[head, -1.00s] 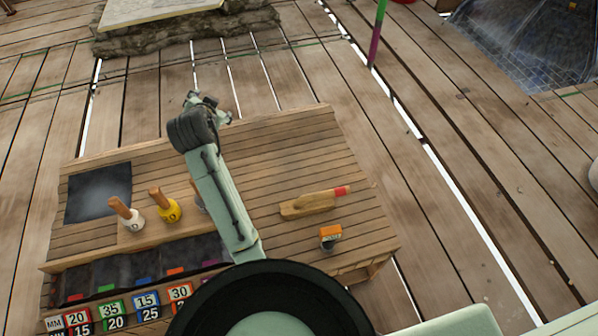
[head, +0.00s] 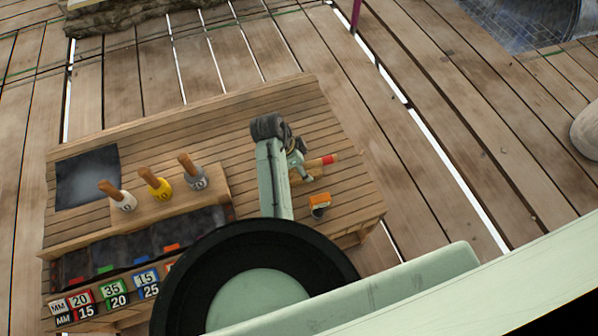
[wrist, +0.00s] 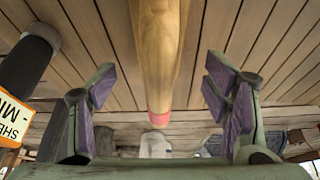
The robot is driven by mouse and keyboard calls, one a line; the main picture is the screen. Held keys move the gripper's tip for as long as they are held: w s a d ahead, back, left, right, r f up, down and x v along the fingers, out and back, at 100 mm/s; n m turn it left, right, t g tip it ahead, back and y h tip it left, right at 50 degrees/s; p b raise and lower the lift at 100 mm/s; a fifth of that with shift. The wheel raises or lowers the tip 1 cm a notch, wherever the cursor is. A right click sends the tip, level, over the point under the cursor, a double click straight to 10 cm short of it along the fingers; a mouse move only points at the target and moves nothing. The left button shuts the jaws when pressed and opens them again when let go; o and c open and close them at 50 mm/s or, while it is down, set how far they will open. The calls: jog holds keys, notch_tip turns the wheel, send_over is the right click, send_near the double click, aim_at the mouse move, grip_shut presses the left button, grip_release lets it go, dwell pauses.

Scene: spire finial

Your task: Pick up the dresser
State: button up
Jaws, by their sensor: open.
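The dresser, a pale wooden tool with a red band near one end (head: 326,160), lies on the slatted wooden bench, partly hidden behind my gripper in the head view. In the wrist view the dresser (wrist: 158,50) runs down the middle of the picture, with its red-pink band toward the bottom. My gripper (head: 304,170) is over the dresser in the head view. In the wrist view my gripper (wrist: 160,85) is open, one purple-padded finger on each side of the dresser with gaps between. I cannot tell its exact height above the bench.
Three wooden-handled tools, white (head: 124,202), yellow (head: 160,188) and grey (head: 196,178), stand in a block on the left. Coloured number tags line the bench (head: 250,110) front.

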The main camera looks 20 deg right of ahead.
jog(key=x, duration=0.4)
jog(key=shift+f+p, duration=0.25)
jog(key=shift+p, duration=0.15)
jog(key=shift+a, duration=0.1)
jog(key=c, duration=1.4)
